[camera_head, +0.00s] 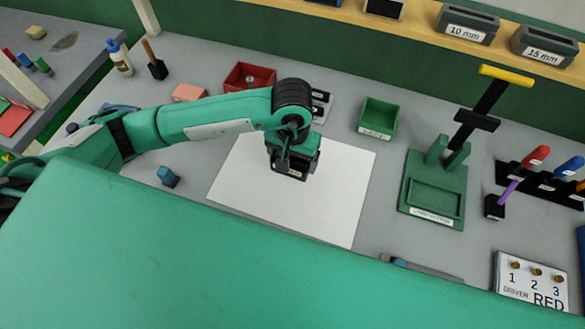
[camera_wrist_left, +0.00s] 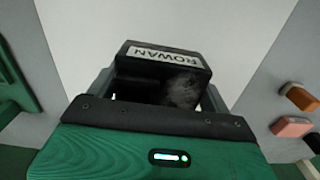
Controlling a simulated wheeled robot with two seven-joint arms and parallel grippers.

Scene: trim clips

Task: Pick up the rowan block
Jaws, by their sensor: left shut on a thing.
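The rowan block is black with a white ROWAN label (camera_wrist_left: 162,56) and sits between the fingers of my left gripper in the left wrist view. A greyish smudge shows on its lower right. My left gripper (camera_head: 290,166) is shut on it over the white sheet (camera_head: 240,190) in the head view, where the dark end of the block shows below the gripper. I cannot tell whether the block touches the sheet. My right gripper is not in view.
A red bin (camera_head: 238,83) and a green bin (camera_head: 378,117) stand behind the sheet. A green press (camera_head: 432,205) with a yellow handle stands to the right. A blue block (camera_head: 168,176) and a pink block (camera_head: 189,92) lie to the left.

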